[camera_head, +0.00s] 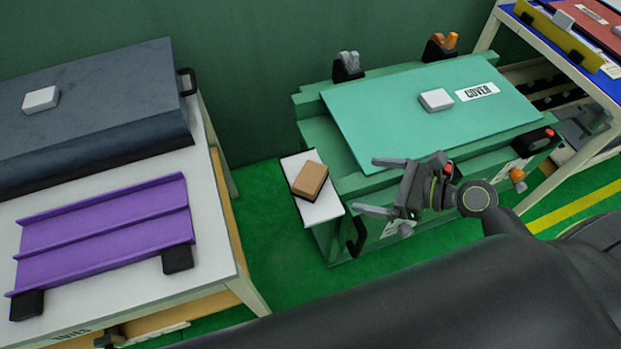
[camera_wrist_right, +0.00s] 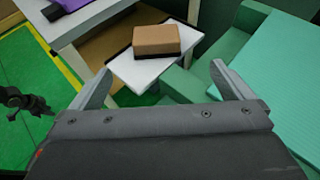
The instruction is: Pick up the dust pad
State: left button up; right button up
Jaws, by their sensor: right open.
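The dust pad (camera_head: 310,179) is a brown block with a dark underside. It lies on a small white shelf (camera_head: 320,209) at the left end of the green bench. It also shows in the right wrist view (camera_wrist_right: 156,41), ahead of the fingers. My right gripper (camera_head: 372,186) is open and empty, to the right of the pad and apart from it. In the right wrist view its two fingers (camera_wrist_right: 165,88) are spread wide with nothing between them.
The green bench carries a teal panel (camera_head: 390,125) with a white block and a COVER label. Clamps (camera_head: 348,66) stand at its back edge. A white table (camera_head: 215,262) at left holds a purple rail part (camera_head: 105,235) and a dark panel (camera_head: 100,100). Green floor lies between.

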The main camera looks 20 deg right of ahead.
aim_at(315, 178)
jog(key=x, duration=1.2)
jog(key=shift+a+b, duration=0.15)
jog(key=shift+b, duration=0.15)
jog(key=x, duration=0.4)
jog(key=shift+s+a+r, duration=0.15)
jog(key=shift+a, duration=0.1)
jog(key=shift+w+a+f, duration=0.25)
jog(key=shift+w+a, duration=0.1)
jog(key=shift+a, duration=0.05)
jog(key=c, duration=1)
notch_tip(315, 178, up, 10)
jog(key=shift+d+r+p, duration=0.1)
jog(key=shift+p, duration=1.05)
jog(key=shift+n+g+y, duration=0.6)
jog(key=shift+n, duration=0.1)
jog(key=s+d+r, duration=0.2)
jog(key=r, duration=0.1)
jog(key=s+d+r, duration=0.2)
jog(key=r, duration=0.2)
jog(key=s+d+r+p, duration=0.1)
jog(key=s+d+r, duration=0.1)
jog(key=d+r, duration=0.1)
jog(key=shift+s+d+r, duration=0.1)
jog(key=shift+s+r, duration=0.1)
jog(key=shift+s, duration=0.1)
